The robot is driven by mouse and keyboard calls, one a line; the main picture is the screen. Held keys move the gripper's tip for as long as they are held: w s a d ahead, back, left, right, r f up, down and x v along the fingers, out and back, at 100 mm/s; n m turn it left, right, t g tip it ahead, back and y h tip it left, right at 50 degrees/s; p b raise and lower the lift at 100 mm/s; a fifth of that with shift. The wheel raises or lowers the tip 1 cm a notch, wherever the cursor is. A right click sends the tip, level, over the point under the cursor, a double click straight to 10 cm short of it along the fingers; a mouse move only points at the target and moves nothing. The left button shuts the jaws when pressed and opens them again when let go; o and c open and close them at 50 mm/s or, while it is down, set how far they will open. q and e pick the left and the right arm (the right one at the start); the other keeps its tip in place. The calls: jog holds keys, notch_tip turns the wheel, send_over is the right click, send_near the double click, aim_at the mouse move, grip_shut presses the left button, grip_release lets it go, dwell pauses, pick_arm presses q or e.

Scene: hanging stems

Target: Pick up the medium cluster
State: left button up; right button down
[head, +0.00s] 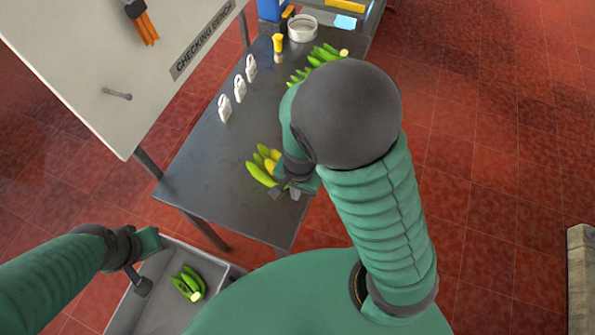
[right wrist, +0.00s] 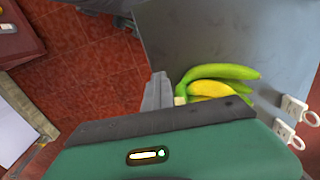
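A cluster of green and yellow bananas (head: 264,166) lies on the dark table beside my right gripper (head: 284,190). In the right wrist view the cluster (right wrist: 215,83) has a green banana beside yellow ones, its pale stem end towards a grey finger of my gripper (right wrist: 158,93). The gripper's body hides part of the cluster, and I cannot tell whether the fingers touch it. A greener cluster (head: 318,62) lies farther up the table. Another green cluster (head: 188,284) lies in the grey bin. My left gripper (head: 143,268) is above that bin, left of the cluster; its opening is unclear.
The dark table (head: 205,160) carries several white tags (head: 239,88), a yellow-capped bottle (head: 278,45) and a white round container (head: 302,28). The grey bin (head: 128,308) stands below the table's near end. A white sign board (head: 110,60) stands at the left. Red tiled floor is open at the right.

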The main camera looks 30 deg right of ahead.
jog(key=s+a, duration=0.3)
jog(key=s, duration=0.2)
jog(key=shift+s+r, duration=0.15)
jog(key=shift+r, duration=0.15)
jog(key=c, duration=2.2)
grip_release()
jog(key=shift+c, duration=2.2)
grip_release()
